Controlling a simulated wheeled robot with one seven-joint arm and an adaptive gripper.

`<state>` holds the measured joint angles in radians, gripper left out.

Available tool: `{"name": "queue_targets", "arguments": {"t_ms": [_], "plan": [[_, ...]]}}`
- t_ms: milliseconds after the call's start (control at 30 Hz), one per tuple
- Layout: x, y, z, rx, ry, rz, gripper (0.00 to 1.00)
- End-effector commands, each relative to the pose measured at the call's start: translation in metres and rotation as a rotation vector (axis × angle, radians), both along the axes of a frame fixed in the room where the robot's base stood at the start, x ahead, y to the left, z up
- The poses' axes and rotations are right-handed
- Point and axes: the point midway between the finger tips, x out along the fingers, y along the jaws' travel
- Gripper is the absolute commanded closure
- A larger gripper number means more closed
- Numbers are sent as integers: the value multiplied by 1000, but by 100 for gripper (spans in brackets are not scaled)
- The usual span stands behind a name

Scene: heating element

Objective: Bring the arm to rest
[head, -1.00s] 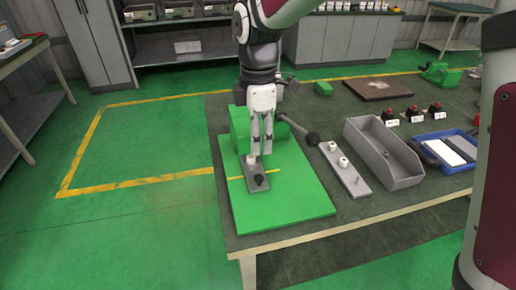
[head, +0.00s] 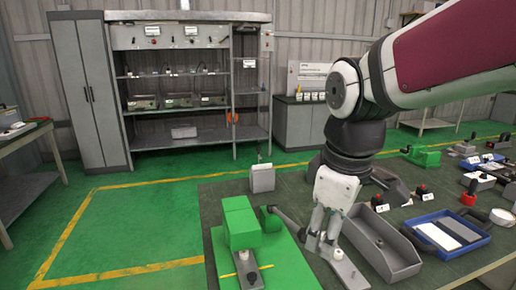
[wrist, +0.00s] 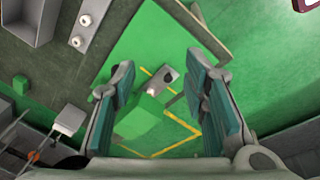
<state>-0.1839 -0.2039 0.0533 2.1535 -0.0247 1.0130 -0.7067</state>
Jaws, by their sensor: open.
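My gripper (head: 320,245) is open and empty, pointing down just right of the green block-shaped fixture (head: 240,225) in the head view. In the wrist view its two fingers (wrist: 160,105) stand wide apart with nothing between their pads. Below them lie the green fixture (wrist: 140,115) and a small grey plate with a black knob (wrist: 168,80). That grey plate (head: 243,270) sits on the green board (head: 285,262), partly cut off in the head view. The gripper's fingertips overlap a grey strip with white posts (head: 350,275) in the head view; contact cannot be told.
A long grey bin (head: 385,248) and a blue tray (head: 455,250) stand right of my gripper. A dark lever with a ball end reaches out from the fixture. Grey shelving (head: 195,75) and a cabinet (head: 90,90) stand behind. The yellow-marked floor (head: 130,225) left is clear.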

Motion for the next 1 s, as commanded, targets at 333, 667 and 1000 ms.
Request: {"name": "queue_targets", "arguments": {"t_ms": [333, 667, 1000], "plan": [[-109, -64, 18, 156, -126, -655, 60], [-149, -78, 8, 242, -168, -921, 60], [-149, -78, 8, 243, -168, -925, 60]]}}
